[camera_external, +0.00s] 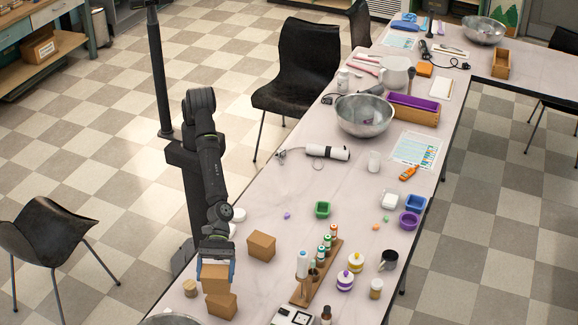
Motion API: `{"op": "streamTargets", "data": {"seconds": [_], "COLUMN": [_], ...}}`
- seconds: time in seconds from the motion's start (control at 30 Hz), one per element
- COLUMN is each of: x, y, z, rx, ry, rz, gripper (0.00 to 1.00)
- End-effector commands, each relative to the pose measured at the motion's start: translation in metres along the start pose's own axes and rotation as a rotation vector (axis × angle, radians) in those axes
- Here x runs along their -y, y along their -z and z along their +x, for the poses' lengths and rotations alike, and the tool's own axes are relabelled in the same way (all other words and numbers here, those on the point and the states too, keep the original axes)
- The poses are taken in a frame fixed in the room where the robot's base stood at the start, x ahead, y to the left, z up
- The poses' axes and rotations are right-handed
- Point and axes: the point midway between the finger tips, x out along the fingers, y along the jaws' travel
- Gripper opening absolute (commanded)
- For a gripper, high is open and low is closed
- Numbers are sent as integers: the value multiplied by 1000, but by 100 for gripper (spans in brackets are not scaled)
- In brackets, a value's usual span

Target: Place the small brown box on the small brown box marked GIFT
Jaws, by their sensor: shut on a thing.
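My gripper (216,260) points down at the near left of the table and is shut on a small brown box (215,279). The held box is directly above another small brown box (221,306), which sits on the table slightly rotated. The two boxes overlap in the picture, and I cannot tell whether they touch or a small gap is left. A third brown box (261,246) sits on the table to the right of my gripper. No GIFT marking is readable on any box in this view. My gripper hides the top of the held box.
A wooden rack with small bottles (317,272) stands to the right of the boxes. A small round wooden piece (190,288) lies to their left. A metal bowl (172,319) is at the bottom edge.

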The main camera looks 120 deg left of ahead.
Motion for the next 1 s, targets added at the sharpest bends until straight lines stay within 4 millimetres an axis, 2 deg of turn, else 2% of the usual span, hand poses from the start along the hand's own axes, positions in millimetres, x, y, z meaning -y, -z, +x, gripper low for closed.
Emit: {"op": "streamTargets", "data": {"seconds": [0.13,0.3,0.4,0.8,0.83,0.9,1.0], "x": [-5,-5,-5,-5,-5,-5,-5], "y": [8,31,39,43,42,42,42], "z": [5,14,18,19,19,19,19], "rx": [-1,-2,-1,0,0,0,0], "ry": [1,2,1,1,1,1,1], "rz": [0,-1,0,0,0,0,0], "gripper": [56,56,56,56,88,100,100]}}
